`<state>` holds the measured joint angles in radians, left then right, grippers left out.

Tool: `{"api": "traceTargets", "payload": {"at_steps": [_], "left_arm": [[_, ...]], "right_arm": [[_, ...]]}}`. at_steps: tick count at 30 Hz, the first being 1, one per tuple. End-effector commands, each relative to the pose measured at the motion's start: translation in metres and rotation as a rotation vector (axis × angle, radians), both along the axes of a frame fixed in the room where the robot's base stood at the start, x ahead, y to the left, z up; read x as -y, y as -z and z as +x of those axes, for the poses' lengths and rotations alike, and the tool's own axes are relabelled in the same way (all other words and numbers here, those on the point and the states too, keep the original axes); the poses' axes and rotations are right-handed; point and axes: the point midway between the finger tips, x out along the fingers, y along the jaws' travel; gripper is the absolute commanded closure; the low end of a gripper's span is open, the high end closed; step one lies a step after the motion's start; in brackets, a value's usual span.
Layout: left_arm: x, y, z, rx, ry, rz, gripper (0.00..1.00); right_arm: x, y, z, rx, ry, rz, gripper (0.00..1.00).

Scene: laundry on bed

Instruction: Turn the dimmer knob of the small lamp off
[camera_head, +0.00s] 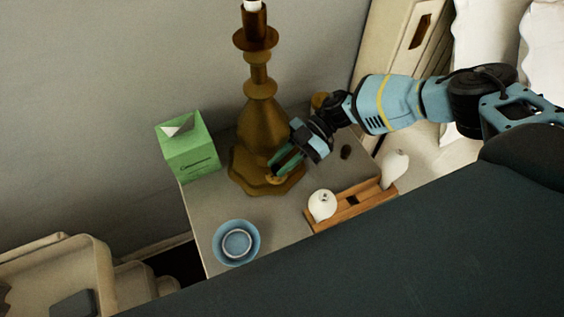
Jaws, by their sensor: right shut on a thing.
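The lamp (264,130) is a tall brown, turned stand with a wide faceted base on the nightstand. Its dimmer knob (274,180) is a small round yellowish piece low on the front of the base. My right gripper (279,172) reaches in from the right, with its green fingertips shut on the knob. The fingers partly cover the knob, so its turn position cannot be told. My left gripper is not in view.
The nightstand (285,222) also holds a green tissue box (190,147), a blue bowl (236,243), and a wooden tray (350,207) with white ornaments (322,205). A small dark object (346,152) lies below my forearm. The bed is at the upper right.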

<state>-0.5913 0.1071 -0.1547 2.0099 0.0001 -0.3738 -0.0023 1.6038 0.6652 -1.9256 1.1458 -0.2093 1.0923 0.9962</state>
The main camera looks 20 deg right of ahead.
Motion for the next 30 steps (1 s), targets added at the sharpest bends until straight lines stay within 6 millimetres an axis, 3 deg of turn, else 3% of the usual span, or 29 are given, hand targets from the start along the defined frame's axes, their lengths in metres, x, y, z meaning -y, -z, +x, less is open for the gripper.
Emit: {"api": "traceTargets", "payload": {"at_steps": [19, 20, 23, 30], "left_arm": [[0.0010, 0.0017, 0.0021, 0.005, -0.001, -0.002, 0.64], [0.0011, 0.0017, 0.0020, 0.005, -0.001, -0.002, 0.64], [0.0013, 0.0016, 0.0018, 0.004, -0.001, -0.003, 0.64], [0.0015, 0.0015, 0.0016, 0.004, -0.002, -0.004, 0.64]], "right_arm": [[-0.0006, -0.0001, 0.0004, -0.001, -0.051, 0.001, 1.00], [-0.0006, -0.0001, 0.0004, -0.001, -0.051, 0.001, 0.74], [-0.0006, -0.0001, 0.0005, -0.001, -0.051, 0.001, 0.61], [-0.0006, -0.0002, 0.0006, 0.000, -0.050, 0.001, 0.58]]}}
